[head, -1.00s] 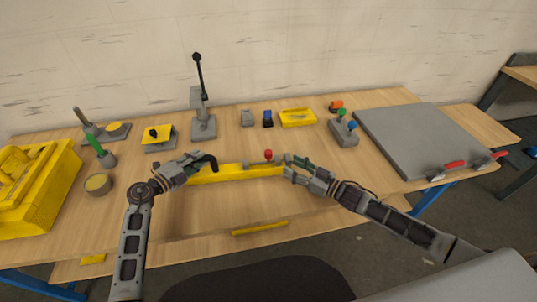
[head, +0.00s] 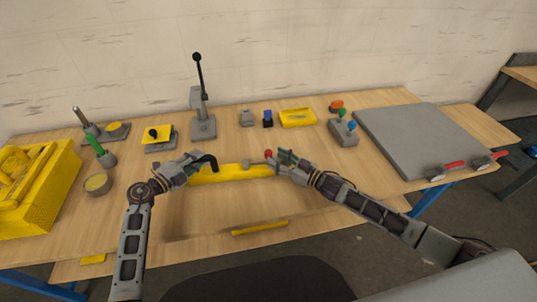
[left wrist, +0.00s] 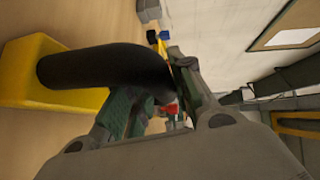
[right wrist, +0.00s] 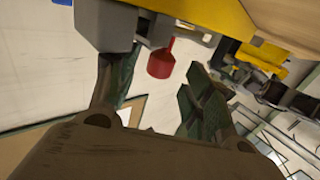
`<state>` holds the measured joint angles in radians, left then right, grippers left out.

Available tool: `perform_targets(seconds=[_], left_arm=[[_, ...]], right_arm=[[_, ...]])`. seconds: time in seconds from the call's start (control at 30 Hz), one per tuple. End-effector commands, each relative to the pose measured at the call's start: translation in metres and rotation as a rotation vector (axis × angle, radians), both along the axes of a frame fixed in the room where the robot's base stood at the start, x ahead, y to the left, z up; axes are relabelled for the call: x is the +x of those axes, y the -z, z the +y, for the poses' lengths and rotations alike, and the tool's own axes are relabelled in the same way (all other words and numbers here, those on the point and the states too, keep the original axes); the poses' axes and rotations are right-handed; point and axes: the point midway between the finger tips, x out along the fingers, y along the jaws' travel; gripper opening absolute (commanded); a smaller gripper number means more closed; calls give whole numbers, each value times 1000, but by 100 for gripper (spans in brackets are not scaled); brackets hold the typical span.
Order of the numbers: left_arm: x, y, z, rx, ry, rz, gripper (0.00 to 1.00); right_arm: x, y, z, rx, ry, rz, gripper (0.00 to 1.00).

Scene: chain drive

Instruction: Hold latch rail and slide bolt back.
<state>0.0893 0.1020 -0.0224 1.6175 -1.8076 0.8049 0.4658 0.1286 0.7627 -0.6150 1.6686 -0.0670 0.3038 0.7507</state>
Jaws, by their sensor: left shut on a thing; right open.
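The yellow latch rail (head: 232,174) lies across the front middle of the table, with a black curved handle (head: 212,161) at its left end. The handle also shows large in the left wrist view (left wrist: 105,72). My left gripper (head: 200,162) is shut on the black handle. The bolt's red knob (head: 268,154) stands near the rail's right end, beside a grey block (head: 246,165). My right gripper (head: 279,160) is open at the red knob. In the right wrist view the knob (right wrist: 161,60) sits between the spread fingers, and I cannot tell whether they touch it.
Behind the rail stand a grey lever press (head: 203,125), a yellow tray (head: 297,118) and a grey block with coloured knobs (head: 344,132). A yellow crate (head: 38,190) is at the left and a grey plate (head: 425,140) at the right.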

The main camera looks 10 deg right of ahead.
Motion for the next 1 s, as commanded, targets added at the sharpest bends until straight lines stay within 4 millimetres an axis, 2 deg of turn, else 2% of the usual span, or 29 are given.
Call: perform_targets(seconds=[0.5, 1.0], left_arm=[[0, 1, 0, 1, 0, 1, 0], [0, 1, 0, 1, 0, 1, 0]], right_arm=[[30, -1, 27, 0, 0, -1, 51], [35, 0, 31, 0, -1, 0, 51]])
